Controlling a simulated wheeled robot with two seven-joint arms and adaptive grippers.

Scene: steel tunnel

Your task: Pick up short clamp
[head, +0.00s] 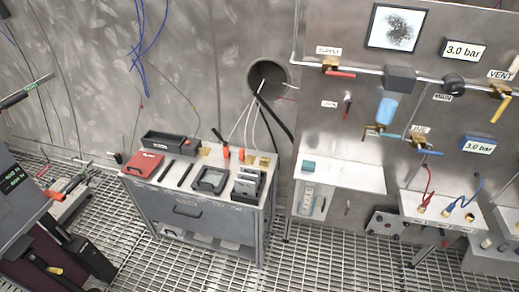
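A grey steel cart (225,222) stands left of centre with tools on its top. Two small orange-tipped tools stand near its back edge, one (225,152) beside the other (241,154). They may be clamps, but they are too small to tell, and I cannot tell which is the short one. More orange and grey tools (75,184) lie on a low bench at the left. I cannot make out whether a clamp is among them. Neither of my grippers shows clearly in the head view.
At the right, a steel panel (345,120) carries valves and gauges above a small shelf (342,175). Grating floor (125,250) is open around the cart.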

